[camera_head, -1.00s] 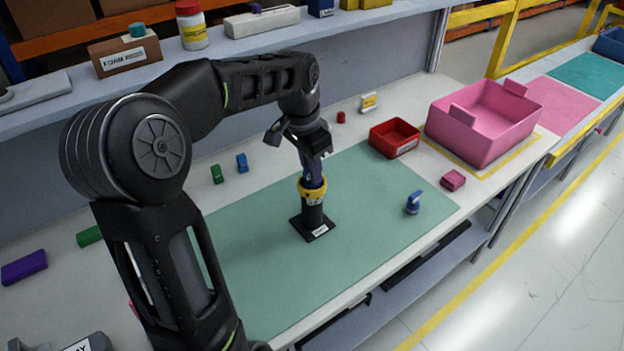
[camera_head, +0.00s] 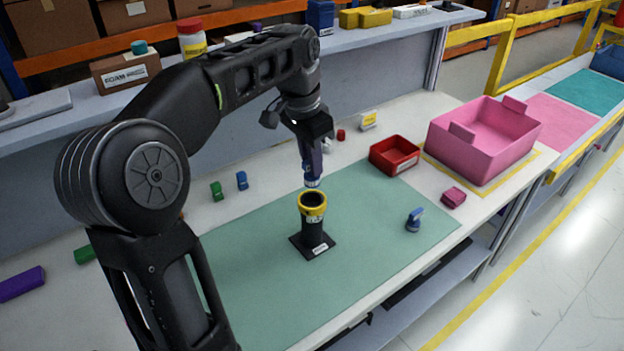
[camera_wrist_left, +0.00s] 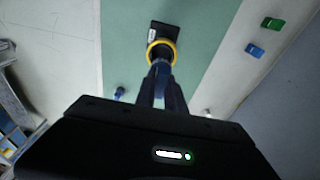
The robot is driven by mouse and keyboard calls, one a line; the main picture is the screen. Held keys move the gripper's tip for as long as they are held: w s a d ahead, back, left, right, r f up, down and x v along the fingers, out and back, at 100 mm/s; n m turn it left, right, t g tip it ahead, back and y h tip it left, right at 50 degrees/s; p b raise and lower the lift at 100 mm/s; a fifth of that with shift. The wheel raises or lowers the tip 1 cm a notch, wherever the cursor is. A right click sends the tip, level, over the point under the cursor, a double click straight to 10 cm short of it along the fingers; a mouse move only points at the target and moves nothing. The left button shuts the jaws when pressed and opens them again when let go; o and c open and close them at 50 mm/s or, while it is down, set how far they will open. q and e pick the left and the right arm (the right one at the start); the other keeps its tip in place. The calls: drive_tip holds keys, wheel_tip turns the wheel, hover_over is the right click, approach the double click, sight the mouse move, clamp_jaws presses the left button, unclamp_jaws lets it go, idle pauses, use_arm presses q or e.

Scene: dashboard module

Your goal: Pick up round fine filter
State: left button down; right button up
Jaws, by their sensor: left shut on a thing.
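My left gripper (camera_head: 313,166) points down above the black stand and is shut on a small blue piece, taken as the round fine filter (camera_head: 313,183). Only the filter's blue and pale lower end shows below the fingers; the rest is hidden. The filter hangs just above the open top of the black cylindrical stand (camera_head: 314,229), which has a yellow rim and a square base. In the left wrist view the filter (camera_wrist_left: 162,69) shows blue between the fingertips, in line with the yellow ring (camera_wrist_left: 161,50). My right gripper is not in view.
The stand is on a green mat (camera_head: 370,235). A blue knobbed piece (camera_head: 414,219) and a pink block (camera_head: 453,197) are to its right. A red bin (camera_head: 394,156) and a pink bin (camera_head: 484,138) stand behind. Small green (camera_head: 217,191) and blue (camera_head: 242,180) blocks lie left.

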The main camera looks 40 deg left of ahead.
use_arm(q)
drive_tip(key=shift+r, duration=1.4)
